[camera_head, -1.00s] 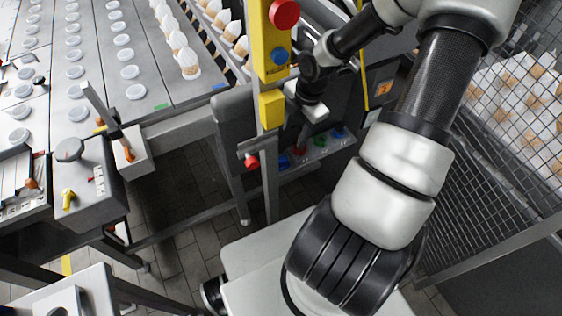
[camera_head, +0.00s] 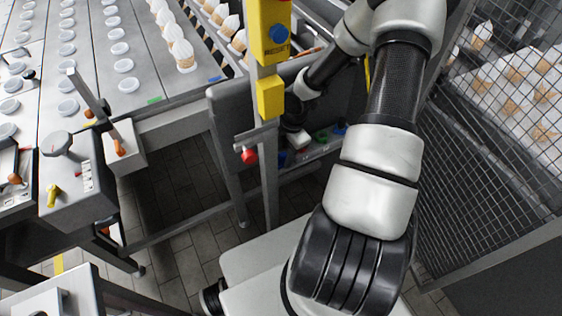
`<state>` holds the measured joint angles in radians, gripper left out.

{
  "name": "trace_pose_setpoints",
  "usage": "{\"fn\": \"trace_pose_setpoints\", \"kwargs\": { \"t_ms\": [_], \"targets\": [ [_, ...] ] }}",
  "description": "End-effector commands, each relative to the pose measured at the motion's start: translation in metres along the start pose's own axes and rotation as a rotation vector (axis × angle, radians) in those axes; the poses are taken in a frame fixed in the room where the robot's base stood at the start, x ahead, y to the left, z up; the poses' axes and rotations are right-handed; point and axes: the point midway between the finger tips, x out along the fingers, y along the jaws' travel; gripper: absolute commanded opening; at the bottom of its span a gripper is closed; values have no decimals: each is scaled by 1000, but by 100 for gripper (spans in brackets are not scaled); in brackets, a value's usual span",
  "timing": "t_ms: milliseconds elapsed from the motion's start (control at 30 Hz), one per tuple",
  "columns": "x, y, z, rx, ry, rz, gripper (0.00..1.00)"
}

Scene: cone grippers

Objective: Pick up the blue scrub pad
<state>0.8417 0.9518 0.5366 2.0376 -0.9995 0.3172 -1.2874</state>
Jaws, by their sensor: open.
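Several small coloured items lie on a low ledge behind the yellow post. One blue item (camera_head: 283,159) is at its left end and another blue item (camera_head: 340,129) at its right end. Either could be the blue scrub pad; they are too small to tell which. A green item (camera_head: 320,137) lies between them. My gripper (camera_head: 294,128) hangs just above the left part of this ledge, beside the post. It is open, its fingers are small and dark, and nothing shows held in it. Contact with the items below cannot be made out.
The yellow post (camera_head: 270,35) with buttons and its grey upright stand close left of my gripper. A conveyor (camera_head: 130,60) with cones and round lids is at the upper left. A wire mesh fence (camera_head: 470,170) closes the right side. Tiled floor shows below.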

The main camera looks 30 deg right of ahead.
Motion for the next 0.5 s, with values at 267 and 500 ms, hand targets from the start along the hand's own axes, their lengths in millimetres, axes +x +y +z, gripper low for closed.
{"fn": "trace_pose_setpoints", "kwargs": {
  "t_ms": [267, 500],
  "targets": [
    [2, 0, 0, -1, 0, 1, 43],
    [2, 0, 0, 0, 0, 1, 2]
  ]
}}
